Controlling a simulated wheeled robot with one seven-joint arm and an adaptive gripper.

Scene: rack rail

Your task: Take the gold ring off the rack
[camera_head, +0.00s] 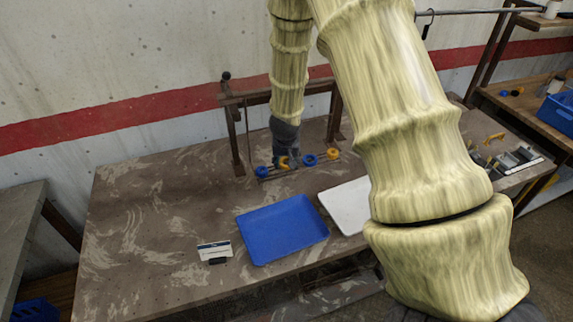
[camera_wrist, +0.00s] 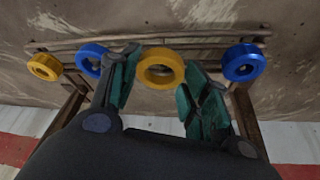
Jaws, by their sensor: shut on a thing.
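The gold ring (camera_wrist: 160,68) is between my gripper's two green-padded fingers, with a blue ring on either side; it also shows in the head view (camera_head: 284,163). My gripper (camera_wrist: 158,88) is shut on it. In the head view my gripper (camera_head: 285,155) points down at the rack's low rail and hides part of the ring. The rack (camera_head: 236,135) is a brown frame with a crossbar. A second yellow-gold ring (camera_wrist: 45,66) is at the far left in the wrist view and at the rail's right end in the head view (camera_head: 333,153). I cannot tell whether the held ring is clear of the rail.
The blue rings (camera_head: 261,171) (camera_head: 310,159) are close to my fingers. A blue tray (camera_head: 282,230) and a white tray (camera_head: 345,203) lie in front of the rack. A small sign (camera_head: 215,251) stands left of the blue tray. The tabletop's left side is clear.

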